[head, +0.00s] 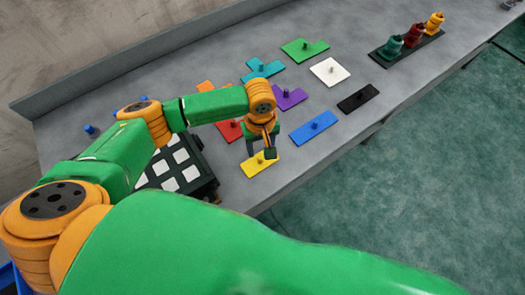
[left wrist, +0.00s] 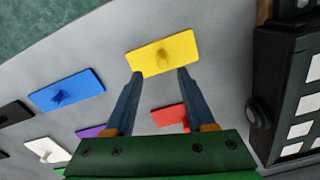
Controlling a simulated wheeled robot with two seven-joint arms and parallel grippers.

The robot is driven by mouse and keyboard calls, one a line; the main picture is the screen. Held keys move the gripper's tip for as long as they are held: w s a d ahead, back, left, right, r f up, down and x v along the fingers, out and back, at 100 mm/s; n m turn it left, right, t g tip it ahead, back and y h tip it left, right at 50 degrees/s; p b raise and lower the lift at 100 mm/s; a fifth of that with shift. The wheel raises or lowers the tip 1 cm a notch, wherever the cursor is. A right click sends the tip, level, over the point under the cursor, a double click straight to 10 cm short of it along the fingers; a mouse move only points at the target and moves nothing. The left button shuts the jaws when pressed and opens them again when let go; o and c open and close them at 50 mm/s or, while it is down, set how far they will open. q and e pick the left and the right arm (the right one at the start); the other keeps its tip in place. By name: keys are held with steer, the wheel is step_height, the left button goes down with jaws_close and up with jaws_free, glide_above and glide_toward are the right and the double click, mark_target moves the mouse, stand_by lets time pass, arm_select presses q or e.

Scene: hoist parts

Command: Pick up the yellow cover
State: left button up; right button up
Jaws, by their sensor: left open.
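The yellow cover (head: 257,165) is a flat rectangular plate with a small knob, lying on the grey bench near its front edge. It also shows in the left wrist view (left wrist: 182,49), where its knob stands up near the middle. My left gripper (head: 262,152) is open above the cover, and nothing is between its fingers. In the left wrist view the two fingertips (left wrist: 160,72) point at the cover's near edge, on either side of the knob. I cannot tell the exact gap above the plate. My right gripper is not in view.
A dark box with white squares (head: 207,178) stands left of the cover. A blue plate (head: 313,127), a red plate (head: 228,131), a purple plate (head: 292,98) and a black plate (head: 358,98) lie nearby. A dark rack (head: 403,49) with three colored knobbed parts stands farther right.

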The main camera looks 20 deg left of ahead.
mark_target(260, 157)
arm_select(q)
steer(key=f, duration=0.2)
steer(key=s+f, duration=0.1)
steer(key=shift+s+f, duration=0.15)
steer(key=shift+f, duration=0.2)
steer(key=shift+w+f, duration=0.2)
steer(key=shift+w, duration=0.15)
steer(key=shift+s+r, duration=0.15)
steer(key=shift+s, duration=0.05)
jaws_close()
steer(key=shift+w, duration=0.15)
